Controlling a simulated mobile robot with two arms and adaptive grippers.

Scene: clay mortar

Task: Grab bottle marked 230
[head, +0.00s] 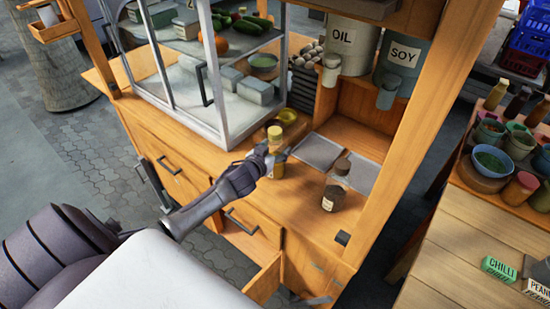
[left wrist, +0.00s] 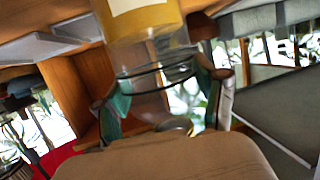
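A small bottle with yellow contents, a pale label and a yellowish cap (head: 275,134) stands on the wooden counter. My left gripper (head: 278,157) is at this bottle, partly covering it. In the left wrist view, the bottle (left wrist: 143,22) shows upside down, and my left gripper's green-padded fingers (left wrist: 162,98) lie on either side of its clear upper part. I cannot tell whether both pads touch it. A second bottle with dark contents and a pale label (head: 335,187) stands to the right, apart from the gripper. I cannot read the number 230 on either label. My right gripper is not in view.
A glass display case (head: 215,110) stands close behind and left of the gripper. Grey inset trays (head: 318,151) lie behind the bottles. OIL (head: 346,45) and SOY (head: 403,62) dispensers are at the back. A wooden post (head: 425,110) rises on the right. The counter between the bottles is clear.

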